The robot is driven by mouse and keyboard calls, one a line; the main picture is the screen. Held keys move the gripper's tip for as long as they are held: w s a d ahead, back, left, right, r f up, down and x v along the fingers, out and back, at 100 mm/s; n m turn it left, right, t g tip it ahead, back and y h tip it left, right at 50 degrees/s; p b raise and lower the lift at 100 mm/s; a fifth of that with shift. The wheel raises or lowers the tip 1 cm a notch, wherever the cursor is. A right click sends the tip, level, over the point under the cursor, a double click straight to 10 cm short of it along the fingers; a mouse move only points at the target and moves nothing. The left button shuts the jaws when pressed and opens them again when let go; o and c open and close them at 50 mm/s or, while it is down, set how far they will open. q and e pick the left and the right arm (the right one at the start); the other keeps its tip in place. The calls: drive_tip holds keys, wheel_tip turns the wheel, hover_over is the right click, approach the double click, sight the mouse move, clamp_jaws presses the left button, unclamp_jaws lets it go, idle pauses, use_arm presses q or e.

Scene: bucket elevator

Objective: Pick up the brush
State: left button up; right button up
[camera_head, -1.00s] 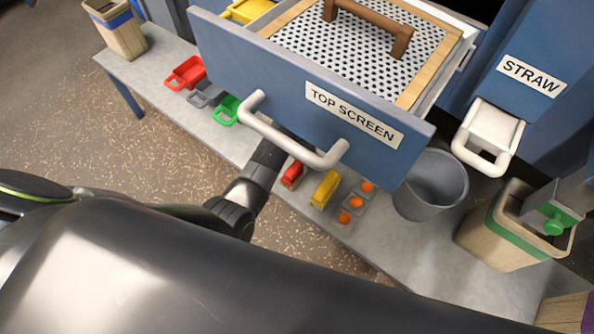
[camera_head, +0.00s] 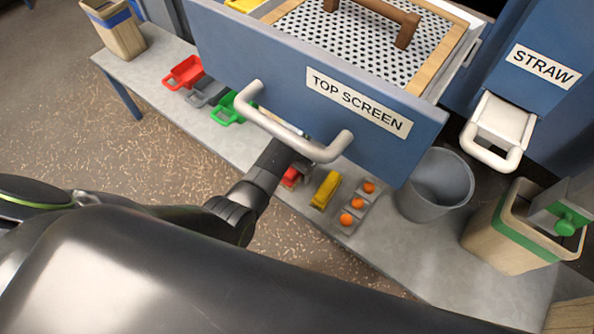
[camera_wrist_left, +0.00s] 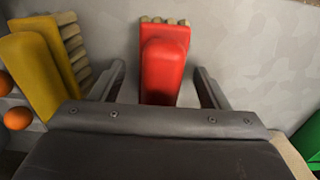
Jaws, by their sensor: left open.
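A red brush (camera_head: 290,178) with pale bristles lies on the grey bench, partly hidden by my left gripper in the head view. In the left wrist view the red brush (camera_wrist_left: 165,62) lies between the two fingers, with a gap on either side. A yellow brush (camera_head: 325,190) lies to its right in the head view, and it shows at the left of the wrist view (camera_wrist_left: 42,70). My left gripper (camera_wrist_left: 160,80) is open and empty. In the head view it (camera_head: 288,160) is partly behind the drawer handle. My right gripper is out of view.
The open TOP SCREEN drawer (camera_head: 240,60) and its white handle (camera_head: 300,137) overhang the bench (camera_head: 390,250). Orange balls (camera_head: 358,202) sit right of the yellow brush. A grey bucket (camera_head: 436,186) stands farther right. Red (camera_head: 184,72), grey and green (camera_head: 228,108) scoops lie left.

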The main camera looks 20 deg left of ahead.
use_arm(q)
drive_tip(key=shift+f, duration=0.1)
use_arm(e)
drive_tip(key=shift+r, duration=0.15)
use_arm(q)
drive_tip(key=shift+c, duration=0.4)
drive_tip(key=c, duration=1)
drive_tip(key=shift+c, duration=0.2)
drive_tip(key=shift+r, duration=0.2)
